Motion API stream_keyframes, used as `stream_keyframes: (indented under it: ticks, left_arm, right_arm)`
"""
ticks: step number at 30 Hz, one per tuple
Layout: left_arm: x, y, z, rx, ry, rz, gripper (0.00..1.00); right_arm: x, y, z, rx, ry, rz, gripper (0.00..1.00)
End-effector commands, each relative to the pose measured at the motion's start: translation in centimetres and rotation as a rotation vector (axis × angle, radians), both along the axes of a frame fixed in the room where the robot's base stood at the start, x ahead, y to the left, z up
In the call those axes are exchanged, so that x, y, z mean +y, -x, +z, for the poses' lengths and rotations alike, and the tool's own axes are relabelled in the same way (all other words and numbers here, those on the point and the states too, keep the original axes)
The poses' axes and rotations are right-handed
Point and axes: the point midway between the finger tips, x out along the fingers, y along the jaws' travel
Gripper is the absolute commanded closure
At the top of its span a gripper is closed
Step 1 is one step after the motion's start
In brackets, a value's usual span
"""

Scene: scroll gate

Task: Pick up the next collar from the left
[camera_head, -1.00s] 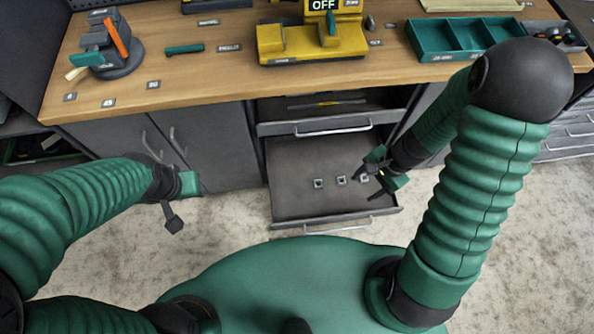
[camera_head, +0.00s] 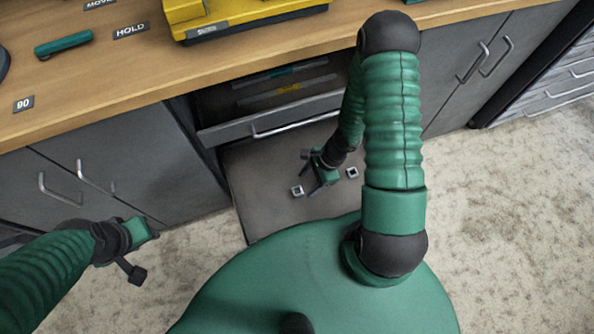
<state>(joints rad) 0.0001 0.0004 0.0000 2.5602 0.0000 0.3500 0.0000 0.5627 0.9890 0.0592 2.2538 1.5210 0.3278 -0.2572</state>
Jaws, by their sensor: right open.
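Two small grey square collars lie in the open lower drawer (camera_head: 262,205): the left collar (camera_head: 297,190) and the right collar (camera_head: 352,172). Between them my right gripper (camera_head: 311,174) is low over the drawer, its fingers apart, just right of the left collar. I see nothing held in it. Whatever lies under the gripper is hidden. My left gripper (camera_head: 142,256) hangs in front of the cabinet at the left, away from the drawer; its jaw opening is not clear.
A partly open upper drawer (camera_head: 225,132) holds tools above the lower one. The wooden bench top (camera_head: 120,75) carries a yellow device (camera_head: 250,18) and a green bar (camera_head: 63,44). Cabinet handles stick out on both sides. The floor at right is clear.

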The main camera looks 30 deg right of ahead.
Motion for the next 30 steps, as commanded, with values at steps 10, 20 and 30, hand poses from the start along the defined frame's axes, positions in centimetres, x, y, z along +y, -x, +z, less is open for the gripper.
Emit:
stream_keyframes:
  ticks: [10, 20, 30]
  left_arm:
    - [0.0, 0.0, -3.3, -0.001, 0.000, 0.000, 0.64]
    - [0.0, 0.0, -3.3, -0.001, 0.000, 0.000, 0.64]
    - [0.0, 0.0, -3.3, -0.001, 0.000, 0.000, 0.64]
  right_arm:
    - [2.4, -1.3, -4.9, 0.002, 0.002, 0.003, 0.44]
    - [2.6, -1.4, -5.1, 0.000, 0.002, 0.002, 0.48]
    - [2.6, -1.4, -5.1, -0.001, 0.001, 0.002, 0.92]
